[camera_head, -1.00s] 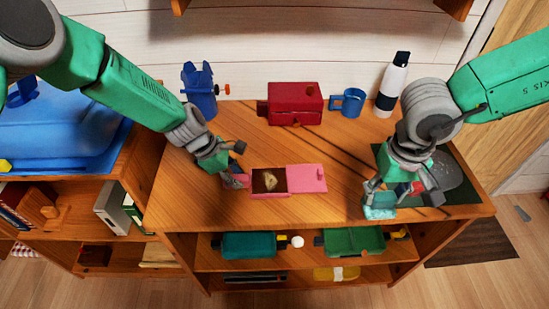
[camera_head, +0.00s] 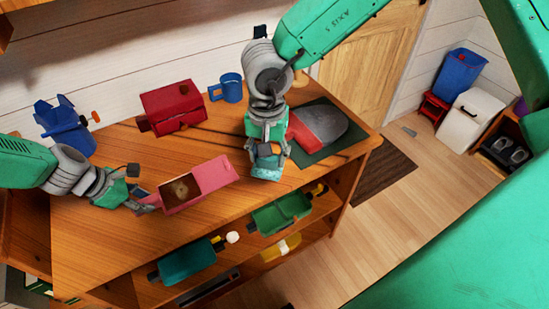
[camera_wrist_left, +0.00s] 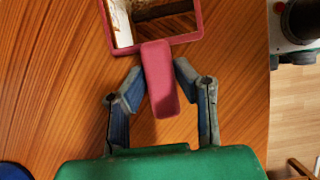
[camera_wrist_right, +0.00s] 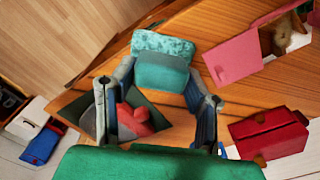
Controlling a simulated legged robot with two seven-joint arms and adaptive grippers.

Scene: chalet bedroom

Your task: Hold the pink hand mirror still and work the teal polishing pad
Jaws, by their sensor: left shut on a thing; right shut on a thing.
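The pink hand mirror (camera_head: 164,203) lies on the wooden tabletop, its framed square showing a brownish patch. A flat pink panel (camera_head: 214,173) adjoins its right side. My left gripper (camera_head: 143,201) is shut on the mirror's handle; in the left wrist view the handle (camera_wrist_left: 160,80) sits between both fingers (camera_wrist_left: 160,88). The teal polishing pad (camera_head: 267,173) is in my right gripper (camera_head: 267,155), which is shut on it, right of the mirror and apart from it. The right wrist view shows the pad's mottled edge (camera_wrist_right: 163,45). Whether the pad touches the table is unclear.
A red box (camera_head: 172,106), a blue mug (camera_head: 228,88) and a blue object (camera_head: 65,126) stand along the back. A red and grey object (camera_head: 321,124) rests on a dark green mat (camera_head: 304,157) at the right. Teal and green containers (camera_head: 281,213) sit on the shelf below.

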